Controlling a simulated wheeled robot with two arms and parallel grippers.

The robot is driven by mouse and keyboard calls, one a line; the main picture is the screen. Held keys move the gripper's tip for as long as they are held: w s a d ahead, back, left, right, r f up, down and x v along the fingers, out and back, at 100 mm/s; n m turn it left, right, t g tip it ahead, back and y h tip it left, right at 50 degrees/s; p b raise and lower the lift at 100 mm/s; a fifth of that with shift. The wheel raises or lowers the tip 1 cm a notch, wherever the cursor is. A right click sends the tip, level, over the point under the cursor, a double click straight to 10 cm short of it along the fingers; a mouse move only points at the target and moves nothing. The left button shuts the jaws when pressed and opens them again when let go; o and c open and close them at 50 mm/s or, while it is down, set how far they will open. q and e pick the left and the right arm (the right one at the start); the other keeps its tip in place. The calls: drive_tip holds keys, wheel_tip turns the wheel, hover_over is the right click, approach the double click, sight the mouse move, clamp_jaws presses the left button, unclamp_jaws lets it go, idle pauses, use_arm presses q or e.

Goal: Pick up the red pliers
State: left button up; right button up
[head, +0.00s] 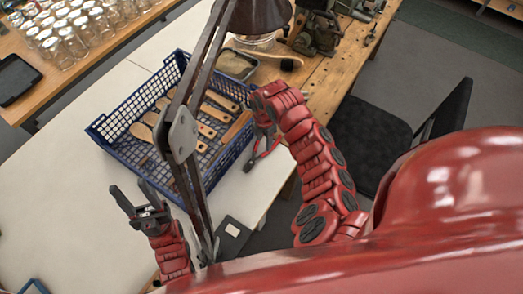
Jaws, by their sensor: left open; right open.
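The red pliers (264,149) show at the right side of the white table, beside the blue crate. Their handles point up in the picture and their dark jaws point down-left. My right gripper (265,126) is open, just above the handles in the picture; I cannot tell whether it touches them. Its wrist hides part of that area. My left gripper (132,198) is open and empty over the white table, below and left of the crate.
A dark pad (230,236) lies at the table's near edge. A wooden bench (335,80) with a machine adjoins behind. The left white tabletop (60,180) is mostly clear.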

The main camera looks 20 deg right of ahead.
sight(264, 151)
wheel_tip(264, 151, down, 2)
drive_tip(key=shift+f, duration=0.1)
drive_tip(key=shift+s+f+b, duration=0.15)
drive_tip(key=shift+f+b, duration=0.35)
drive_tip(key=shift+f, duration=0.15)
drive_tip(key=f+b, duration=0.1)
drive_tip(key=f, duration=0.1)
drive_tip(key=f+b, duration=0.1)
drive_tip(key=f, duration=0.1)
drive_tip(key=shift+w+f, duration=0.2)
drive_tip(key=shift+f, duration=0.1)
clamp_jaws()
idle(0.6)
